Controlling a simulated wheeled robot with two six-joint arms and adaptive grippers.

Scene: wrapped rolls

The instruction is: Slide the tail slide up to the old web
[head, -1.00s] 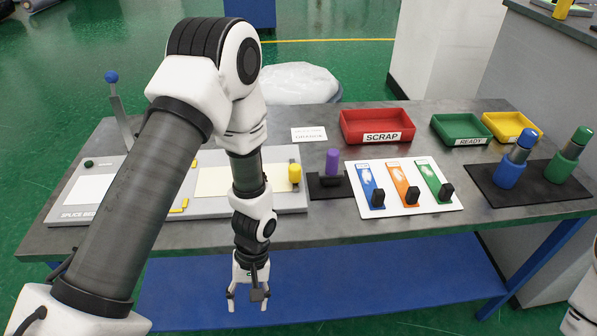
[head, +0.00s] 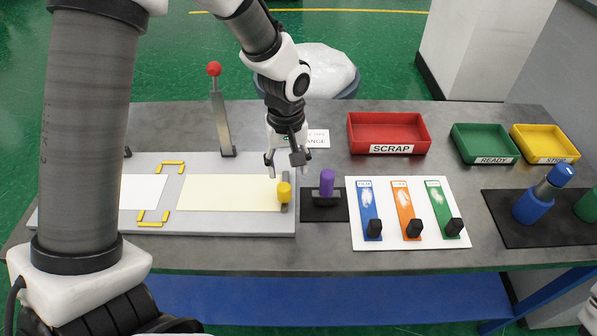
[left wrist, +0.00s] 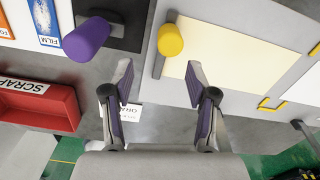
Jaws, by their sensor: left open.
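A yellow knob (head: 284,192) stands on a narrow grey bar at the right end of the cream sheet (head: 230,192); this looks like the tail slide. A white sheet (head: 143,191), perhaps the old web, lies further left on the grey splice bed (head: 215,225), with a gap between the sheets. My left gripper (head: 285,160) is open and empty, pointing down just behind the knob. In the left wrist view the yellow knob (left wrist: 170,40) shows ahead, between the lines of the open fingers (left wrist: 160,85) but not gripped. My left arm hides the bed's left part.
A purple knob (head: 327,183) on a black base stands close right of the bed. A red-balled lever (head: 214,70) rises behind the bed. Yellow corner brackets (head: 153,217) flank the gap. A white board with film strips (head: 410,240) and a red SCRAP bin (head: 388,130) stand to the right.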

